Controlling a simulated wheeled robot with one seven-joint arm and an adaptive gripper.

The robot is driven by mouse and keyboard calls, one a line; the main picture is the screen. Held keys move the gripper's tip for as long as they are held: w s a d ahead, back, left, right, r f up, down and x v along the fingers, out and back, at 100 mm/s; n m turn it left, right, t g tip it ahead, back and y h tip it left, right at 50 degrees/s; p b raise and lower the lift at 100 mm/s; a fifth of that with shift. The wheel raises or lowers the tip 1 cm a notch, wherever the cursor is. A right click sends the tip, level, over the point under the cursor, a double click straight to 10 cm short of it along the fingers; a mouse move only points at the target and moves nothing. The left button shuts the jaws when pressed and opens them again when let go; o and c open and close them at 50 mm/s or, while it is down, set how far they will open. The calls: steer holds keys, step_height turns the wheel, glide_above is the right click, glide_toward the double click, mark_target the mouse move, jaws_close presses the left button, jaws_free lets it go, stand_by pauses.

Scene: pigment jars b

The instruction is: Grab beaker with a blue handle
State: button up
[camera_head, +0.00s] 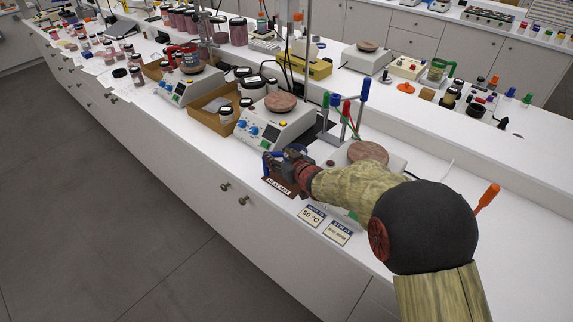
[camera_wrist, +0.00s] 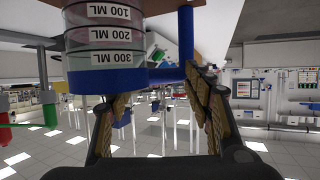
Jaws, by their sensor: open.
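The beaker with a blue handle (camera_wrist: 104,40) fills the upper left of the wrist view, close to the camera. It is clear with volume labels and a blue band; its blue handle (camera_wrist: 186,45) stands on its right side. My gripper (camera_wrist: 160,92) is open, with one finger below the beaker and the other close beside the handle. I cannot tell whether either touches. In the head view my gripper (camera_head: 286,170) is low at the counter's front, by a dark red mat (camera_head: 277,187). Blue parts show there, but my gripper hides most of the beaker.
Hot-plate stirrers (camera_head: 272,130) stand behind and left of my gripper. A stand with green, red and blue clamps (camera_head: 347,108) rises just behind it. A red-handled beaker (camera_head: 190,62) and green-handled beaker (camera_head: 437,71) stand farther off.

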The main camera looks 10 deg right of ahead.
steer(key=shift+s+a+f, duration=0.15)
steer(key=shift+f, duration=0.2)
jaws_close()
steer(key=shift+r, duration=0.1)
stand_by(0.5)
